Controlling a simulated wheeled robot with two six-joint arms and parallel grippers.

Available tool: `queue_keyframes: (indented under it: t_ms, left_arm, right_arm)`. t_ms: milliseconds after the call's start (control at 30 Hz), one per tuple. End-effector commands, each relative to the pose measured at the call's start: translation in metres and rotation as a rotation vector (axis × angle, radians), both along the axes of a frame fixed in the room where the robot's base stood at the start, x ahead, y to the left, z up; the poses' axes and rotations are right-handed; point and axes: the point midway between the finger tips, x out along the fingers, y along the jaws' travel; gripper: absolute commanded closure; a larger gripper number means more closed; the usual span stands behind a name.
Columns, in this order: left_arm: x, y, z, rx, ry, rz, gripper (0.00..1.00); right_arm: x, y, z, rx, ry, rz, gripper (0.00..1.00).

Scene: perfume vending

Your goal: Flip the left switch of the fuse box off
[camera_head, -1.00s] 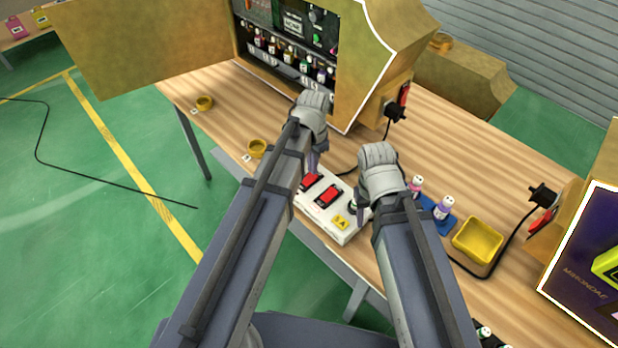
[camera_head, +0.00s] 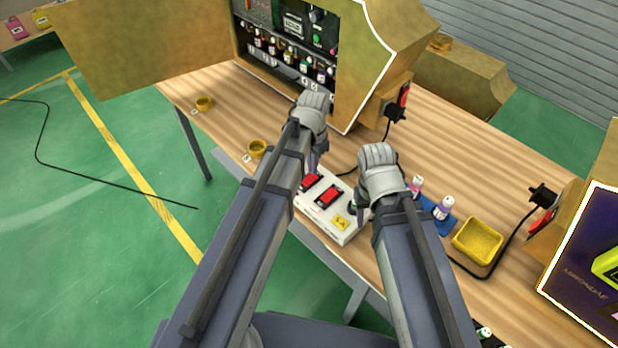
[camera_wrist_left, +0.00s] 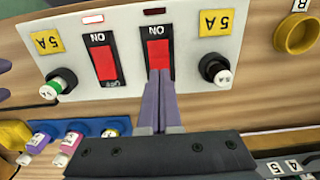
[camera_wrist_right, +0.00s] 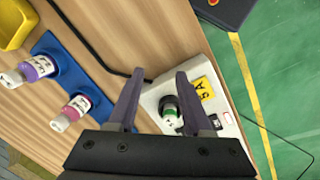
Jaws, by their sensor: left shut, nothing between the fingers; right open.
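The white fuse box (camera_head: 343,233) lies on the table's front part with two red switches. My left gripper (camera_wrist_left: 158,74) is shut and empty. Its fingertips are at the near edge of the left switch (camera_head: 309,181), which shows on the right side in the left wrist view (camera_wrist_left: 158,52); I cannot tell whether they touch. The right switch (camera_head: 328,197) is clear of both grippers. My right gripper (camera_wrist_right: 160,75) is open over the box's end, its fingers either side of a green-and-black fuse (camera_wrist_right: 168,108) but not closed on it.
Yellow 5A labels (camera_wrist_left: 47,41) and a black fuse holder (camera_wrist_left: 214,68) sit beside the switches. A pale light (camera_wrist_left: 92,18) and a dark red light (camera_wrist_left: 154,11) differ. Bottles on a blue stand (camera_head: 443,226) and a yellow tray (camera_head: 478,240) are to the right.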

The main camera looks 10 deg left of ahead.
Motion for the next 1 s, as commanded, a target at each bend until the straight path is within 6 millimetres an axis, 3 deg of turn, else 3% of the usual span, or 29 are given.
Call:
queue_keyframes:
  t_ms: [1000]
  left_arm:
    - [0.0000,0.0000,-0.0066,0.000,0.000,0.000,1.00]
  right_arm:
    - [0.0000,0.0000,-0.0066,0.000,0.000,0.000,0.50]
